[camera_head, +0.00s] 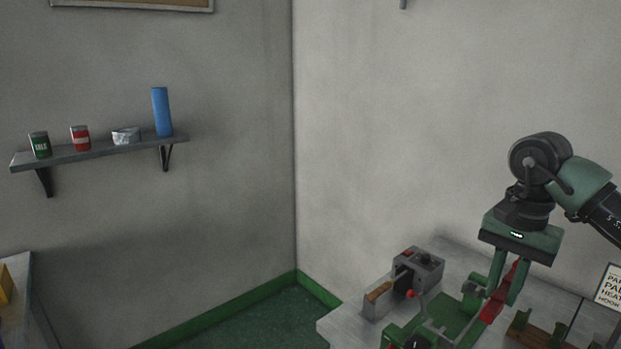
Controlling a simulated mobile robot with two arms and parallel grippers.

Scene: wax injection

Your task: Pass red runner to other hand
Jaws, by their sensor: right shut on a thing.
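My right gripper (507,283) comes in from the right and points down over the bench (345,322). Its green fingers are shut on the red runner (493,306), a thin red piece that hangs slanting down and to the left between them. The lower part of the runner is close to the green machine (448,318), and I cannot tell whether they touch.
A grey box (418,268) with a red button and a wooden-handled tool stands on the bench. A wooden rack (540,338) is at the lower right, near a sign (612,288). A wall shelf (100,150) holds cans and a blue cylinder.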

